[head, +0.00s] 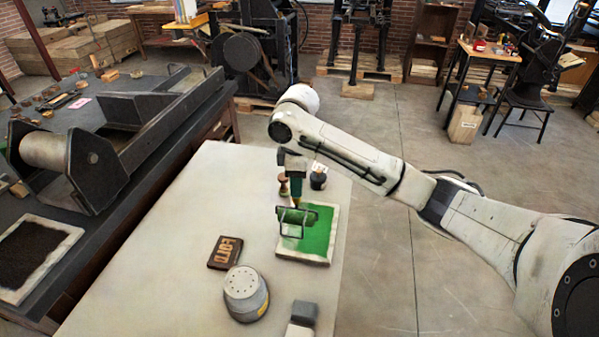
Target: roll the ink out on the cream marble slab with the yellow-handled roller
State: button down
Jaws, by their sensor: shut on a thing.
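The cream marble slab (303,261) lies on the pale table, with green ink spread over most of its top and a cream border showing. The roller (292,223) is over the left part of the slab. Its dark wire frame shows, with a pale patch below it. My gripper (297,196) is above the slab's far left part, pointing down and shut on the roller's handle. Only a little yellow of the handle shows below the jaws. I cannot tell whether the roller touches the ink.
A brown stamp (283,184) and a dark bottle (318,178) stand close behind the slab. The table's left part is clear. A press (90,165) stands on the dark bench.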

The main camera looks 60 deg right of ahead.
jog(key=s+a+f+b, duration=0.1)
jog(key=s+a+f, duration=0.1)
jog(key=a, duration=0.4)
jog(key=shift+s+a+f, duration=0.15)
jog(key=shift+a+f, duration=0.15)
jog(key=shift+f+b, duration=0.35)
jog(key=shift+f, duration=0.05)
dwell(1.2)
